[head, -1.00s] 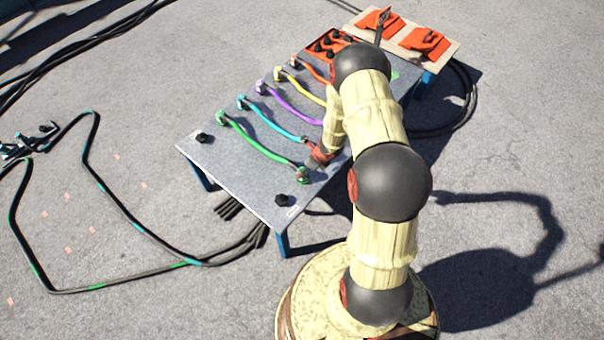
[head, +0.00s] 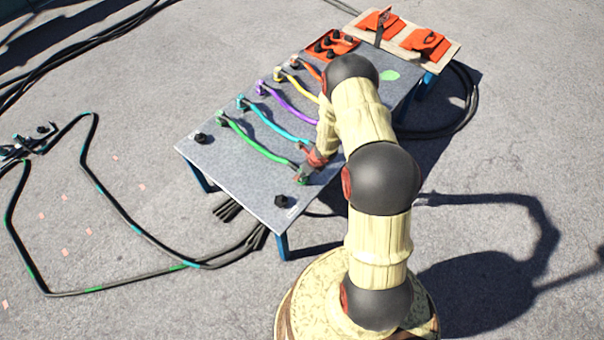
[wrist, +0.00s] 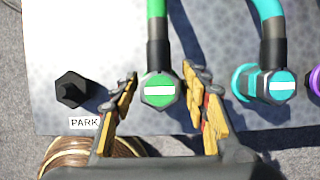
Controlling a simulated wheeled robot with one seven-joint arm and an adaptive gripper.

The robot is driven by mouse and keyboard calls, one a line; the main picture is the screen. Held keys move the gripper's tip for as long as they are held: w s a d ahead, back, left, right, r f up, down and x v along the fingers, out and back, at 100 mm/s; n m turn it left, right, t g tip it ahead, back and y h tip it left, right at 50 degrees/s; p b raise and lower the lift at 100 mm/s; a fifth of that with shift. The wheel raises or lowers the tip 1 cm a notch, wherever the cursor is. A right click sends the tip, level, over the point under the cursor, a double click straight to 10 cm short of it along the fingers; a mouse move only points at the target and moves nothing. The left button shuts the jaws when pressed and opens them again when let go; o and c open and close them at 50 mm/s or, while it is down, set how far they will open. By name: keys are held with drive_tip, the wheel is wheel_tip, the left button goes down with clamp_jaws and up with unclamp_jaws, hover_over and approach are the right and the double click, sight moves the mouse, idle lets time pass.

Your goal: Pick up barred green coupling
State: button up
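The green coupling (wrist: 159,91) is a green hexagonal cap with a white bar, on the end of a green cable with a black sleeve. In the wrist view it lies between the two fingers of my gripper (wrist: 161,76). The fingers are spread, with a visible gap on each side of the coupling. In the head view the green coupling (head: 301,176) is at the near end of the green cable on the grey table (head: 240,180), and my gripper (head: 306,168) is right at it, partly covering it.
A black peg (wrist: 72,90) beside a PARK label (wrist: 84,123) is on the left. Purple, yellow and orange cables lie farther along. An orange tray (head: 329,47) is at the table's far end.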

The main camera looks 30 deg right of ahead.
drive_tip(key=c, duration=1)
